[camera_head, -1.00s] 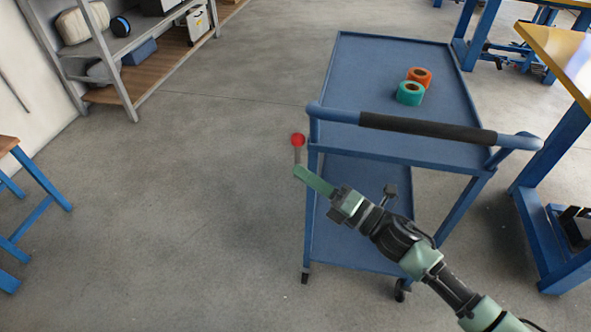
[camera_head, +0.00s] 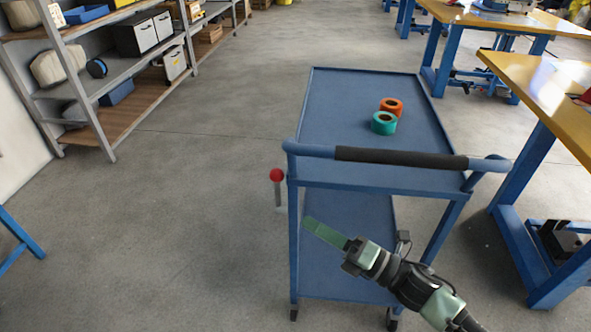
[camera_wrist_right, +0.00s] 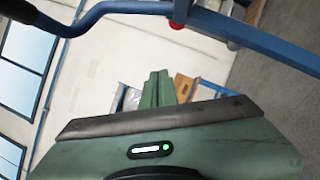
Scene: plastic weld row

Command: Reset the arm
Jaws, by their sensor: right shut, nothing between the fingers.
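My right gripper (camera_head: 326,233) is in front of the blue cart, below its handle, with its green fingers together and nothing between them. The fingers also show in the right wrist view (camera_wrist_right: 157,88), with the cart's handle bar (camera_wrist_right: 125,8) above them. My right arm comes in from the lower right in the head view. The left gripper is not in view.
The blue cart (camera_head: 330,90) carries an orange tape roll (camera_head: 391,105) and a teal tape roll (camera_head: 383,123). A red knob (camera_head: 277,175) stands at its left. Workbenches (camera_head: 545,85) are at right, shelves (camera_head: 130,75) at left. The floor left of the cart is clear.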

